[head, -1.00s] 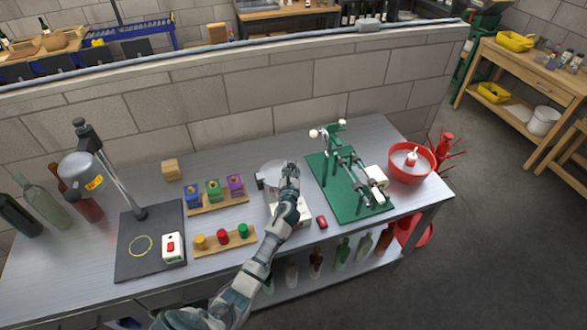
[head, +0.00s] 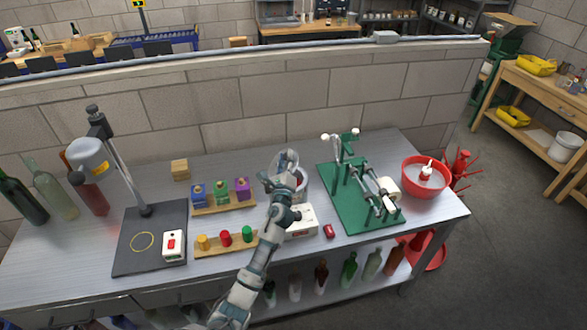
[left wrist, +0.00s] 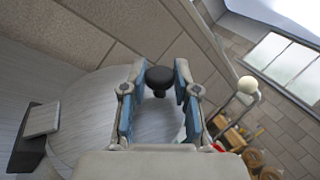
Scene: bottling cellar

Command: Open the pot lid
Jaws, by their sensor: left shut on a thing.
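The pot (head: 303,187) stands on a white hot plate (head: 303,222) near the middle of the bench, largely hidden by my left arm. The round grey lid (head: 286,157) shows tilted above the pot's back left side, apart from at least the right part of the rim. My left gripper (head: 281,179) is at the lid. In the left wrist view, the lid (left wrist: 90,110) fills the area beyond the fingers, and its black knob (left wrist: 159,78) sits between the fingertips of my left gripper (left wrist: 157,88), which is shut on it. My right gripper is not in view.
A green bottling stand (head: 362,195) is close on the right, with a red basin (head: 425,178) beyond it. Racks with coloured blocks (head: 222,195) and knobs (head: 225,242) are on the left. A small red object (head: 329,231) lies in front. A block wall runs behind.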

